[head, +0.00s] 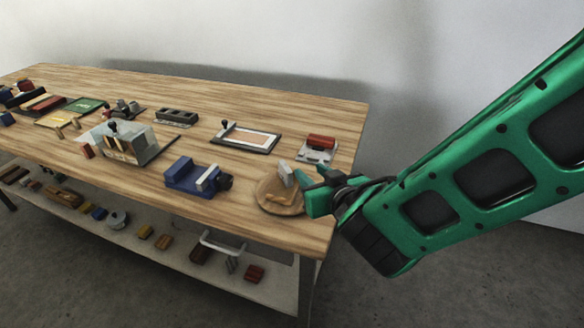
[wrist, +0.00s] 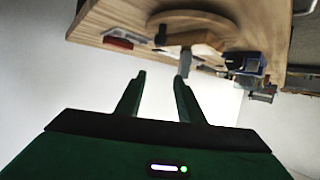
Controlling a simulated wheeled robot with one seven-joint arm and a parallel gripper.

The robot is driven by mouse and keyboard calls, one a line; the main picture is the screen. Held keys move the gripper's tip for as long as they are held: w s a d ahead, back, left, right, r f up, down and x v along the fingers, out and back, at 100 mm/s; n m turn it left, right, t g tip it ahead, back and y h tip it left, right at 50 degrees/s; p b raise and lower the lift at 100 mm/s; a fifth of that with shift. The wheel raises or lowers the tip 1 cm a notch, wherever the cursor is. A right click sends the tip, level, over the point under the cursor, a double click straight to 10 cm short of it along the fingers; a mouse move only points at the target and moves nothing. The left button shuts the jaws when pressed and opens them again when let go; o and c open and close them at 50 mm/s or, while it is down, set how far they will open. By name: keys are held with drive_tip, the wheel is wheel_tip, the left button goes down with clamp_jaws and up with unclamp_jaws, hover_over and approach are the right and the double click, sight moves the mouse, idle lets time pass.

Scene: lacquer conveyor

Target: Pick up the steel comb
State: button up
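A round wooden board (head: 277,207) lies at the right front corner of the workbench. A flat grey piece (head: 286,172), which may be the steel comb, stands tilted on it; I cannot make out teeth. In the wrist view, the round board (wrist: 212,17) is at the top, with a wooden block (wrist: 200,38) and a grey piece (wrist: 185,64) hanging down in this upside-down picture. My gripper (head: 309,188) is beside the board's right side in the head view. In the wrist view its two fingers (wrist: 157,97) are apart, with nothing between them; the grey piece is beyond their tips.
The workbench (head: 232,175) carries a blue vise (head: 190,178) left of the board, a framed panel (head: 245,138) and a red-topped grey plate (head: 318,147) behind. Further left stand a grey box (head: 125,146) and several tools. A lower shelf (head: 180,253) holds small blocks.

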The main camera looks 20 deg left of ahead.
sight(288, 170)
drive_tip(key=a, duration=0.1)
drive_tip(key=s+a, duration=0.1)
drive_tip(key=a+y, duration=0.1)
drive_tip(key=shift+s+a+n, duration=0.2)
drive_tip(key=shift+s+n, duration=0.15)
drive_tip(key=shift+n, duration=0.05)
drive_tip(key=shift+y, duration=0.3)
drive_tip(key=x, duration=0.4)
drive_tip(key=shift+w+a+f, duration=0.15)
drive_tip(key=shift+a, duration=0.05)
drive_tip(key=shift+x, duration=3.1)
drive_tip(key=shift+f, duration=0.2)
drive_tip(key=shift+c, duration=0.4)
clamp_jaws()
